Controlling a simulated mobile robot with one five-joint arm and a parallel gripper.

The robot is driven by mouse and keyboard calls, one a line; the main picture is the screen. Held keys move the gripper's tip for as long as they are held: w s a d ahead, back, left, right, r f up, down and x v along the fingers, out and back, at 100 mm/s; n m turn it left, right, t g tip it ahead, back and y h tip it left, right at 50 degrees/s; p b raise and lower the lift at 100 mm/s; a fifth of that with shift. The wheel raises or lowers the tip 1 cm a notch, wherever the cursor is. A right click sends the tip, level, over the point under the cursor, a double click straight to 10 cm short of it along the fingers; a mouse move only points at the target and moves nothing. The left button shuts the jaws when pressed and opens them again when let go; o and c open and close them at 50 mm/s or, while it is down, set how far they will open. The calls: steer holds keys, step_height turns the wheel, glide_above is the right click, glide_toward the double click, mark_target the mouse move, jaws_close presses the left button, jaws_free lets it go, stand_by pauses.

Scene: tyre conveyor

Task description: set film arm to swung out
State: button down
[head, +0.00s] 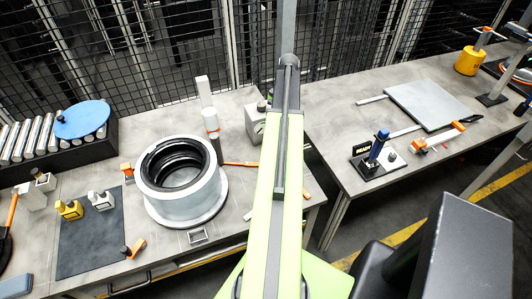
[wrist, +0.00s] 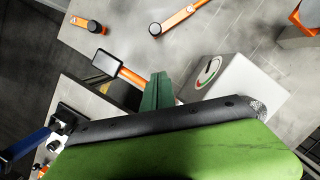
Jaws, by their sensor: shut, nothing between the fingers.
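In the head view an orange bar (head: 240,164), which may be the film arm, lies low beside the ring drum and runs right until my arm hides it. A white roll with an orange band (head: 211,122) stands upright behind the drum. In the wrist view an orange bar with a dark square end (wrist: 128,74) runs toward my dark green gripper fingers (wrist: 157,92). The fingers look shut and empty; I cannot tell whether they touch this bar. Another orange bar with a black knob (wrist: 178,18) lies beyond. In the head view my arm hides my gripper.
A black ring sits in the pale drum (head: 180,205) on the left bench. A grey box (head: 255,124) stands behind it; a white box with a dial (wrist: 222,80) is close to my fingers. The right bench (head: 325,95) holds a flat plate (head: 433,105) and a blue-handled tool (head: 379,145).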

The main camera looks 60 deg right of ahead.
steer(key=shift+w, duration=0.15)
steer(key=b+x, duration=0.9)
steer(key=shift+f, duration=0.45)
steer(key=shift+a+f+b, duration=0.4)
steer(key=shift+f+b, duration=0.1)
steer(key=shift+b, duration=0.25)
steer(key=a, duration=0.2)
steer(key=a+r+p, duration=0.1)
steer(key=shift+s, duration=0.3)
steer(key=shift+a, duration=0.2)
